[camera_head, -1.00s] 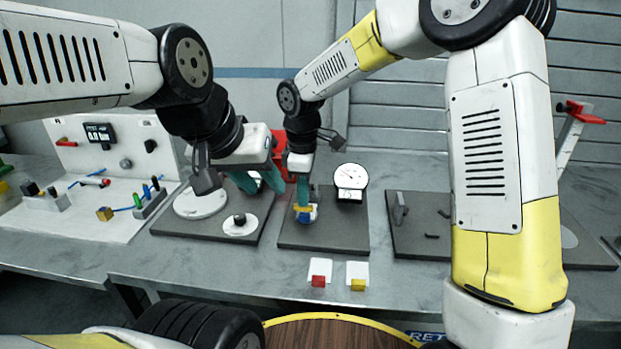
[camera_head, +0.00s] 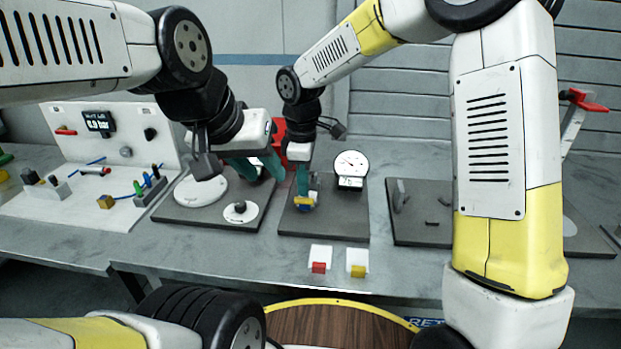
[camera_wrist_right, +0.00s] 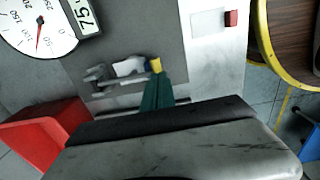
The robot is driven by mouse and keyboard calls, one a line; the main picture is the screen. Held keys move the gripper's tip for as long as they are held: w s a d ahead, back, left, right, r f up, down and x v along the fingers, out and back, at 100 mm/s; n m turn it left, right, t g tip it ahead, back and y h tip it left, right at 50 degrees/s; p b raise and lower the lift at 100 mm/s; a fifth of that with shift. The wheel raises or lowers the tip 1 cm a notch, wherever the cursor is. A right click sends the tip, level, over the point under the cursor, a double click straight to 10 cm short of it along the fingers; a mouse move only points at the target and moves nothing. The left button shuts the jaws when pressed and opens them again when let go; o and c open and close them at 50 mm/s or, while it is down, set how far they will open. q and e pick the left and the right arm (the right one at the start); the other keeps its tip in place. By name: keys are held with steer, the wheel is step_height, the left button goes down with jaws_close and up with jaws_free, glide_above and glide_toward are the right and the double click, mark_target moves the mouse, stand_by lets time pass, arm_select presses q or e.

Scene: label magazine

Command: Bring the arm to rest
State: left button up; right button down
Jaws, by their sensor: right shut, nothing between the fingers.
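My right gripper (camera_head: 303,188) is shut and empty, pointing down at a small fixture with a yellow part (camera_head: 304,201) and a blue and white base on a dark board (camera_head: 325,222). In the right wrist view its teal fingers (camera_wrist_right: 157,92) are together, with their tips close to the yellow part (camera_wrist_right: 155,65); I cannot tell whether they touch. My left gripper (camera_head: 258,170) hangs above the left dark board, its two teal fingers apart with nothing seen between them.
A round gauge (camera_head: 350,163) with a display stands right of the right gripper. White cards with a red piece (camera_head: 319,267) and a yellow piece (camera_head: 358,271) lie in front. A white panel (camera_head: 65,150) stands left.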

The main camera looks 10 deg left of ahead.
steer(key=s+d+r+m+t+y, duration=0.1)
steer(key=s+d+r+m, duration=0.25)
steer(key=d+r, duration=0.35)
steer(key=s+d+r+m+t, duration=0.1)
steer(key=s+d+r+m, duration=0.25)
steer(key=d+r, duration=0.35)
steer(key=s+d+m+t+y, duration=0.1)
steer(key=s+d+m+t, duration=0.2)
steer(key=s+d+m, duration=0.7)
steer(key=shift+d+r+t, duration=0.15)
steer(key=shift+r+t, duration=0.1)
steer(key=shift+t, duration=0.15)
